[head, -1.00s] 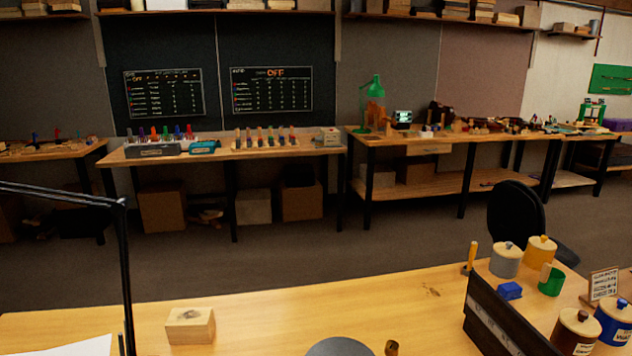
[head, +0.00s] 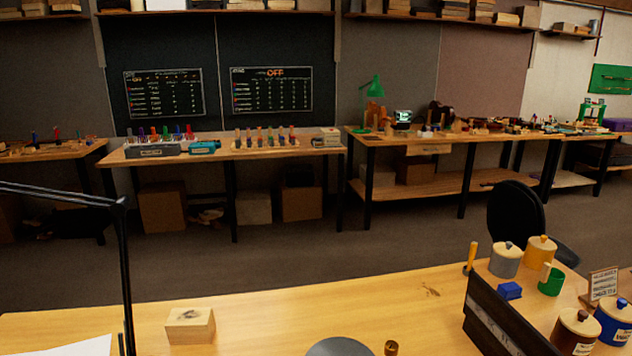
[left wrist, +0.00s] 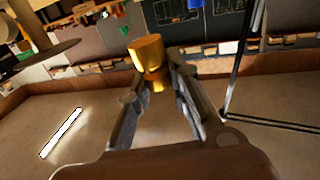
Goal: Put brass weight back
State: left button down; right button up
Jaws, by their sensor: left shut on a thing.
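The brass weight (left wrist: 149,56) is a shiny gold cylinder with a wider head, held at the fingertips of my left gripper (left wrist: 157,88) in the left wrist view. The gripper is shut on it, and it is tilted in that picture. My left gripper does not show in the head view. A small brass-coloured cylinder (head: 391,348) shows at the bottom edge of the head view; I cannot tell whether it is the same weight. My right gripper is in neither view.
A grey round disc (head: 340,347) is cut off at the bottom edge. A pale wooden box (head: 190,325) stands left on the bench (head: 270,318). A dark upright panel (head: 505,318) and lidded jars (head: 506,260) stand right. A thin black frame (head: 122,250) rises at left.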

pick_arm(q)
jog(key=shift+f, duration=0.1)
dwell(0.6)
jog(key=shift+d, duration=0.1)
jog(key=shift+w+d+r+h, duration=0.15)
jog(key=shift+r+h, duration=0.1)
jog(key=shift+h, duration=0.05)
jog(key=w+d+r+m+g+h, duration=0.2)
jog(key=w+d+m+g+h, duration=0.2)
jog(key=d+m+g+h, duration=0.1)
jog(key=w+d+r+m+g+h, duration=0.2)
jog(key=d+m+g+h, duration=0.3)
jog(key=d+h, duration=0.5)
jog(key=w+d+m, duration=0.1)
jog(key=m, duration=0.1)
jog(key=shift+w+d+r+m+h, duration=0.25)
jog(key=shift+w+r+m+h, duration=0.05)
jog(key=shift+w+r+m, duration=0.1)
jog(key=shift+a, duration=0.1)
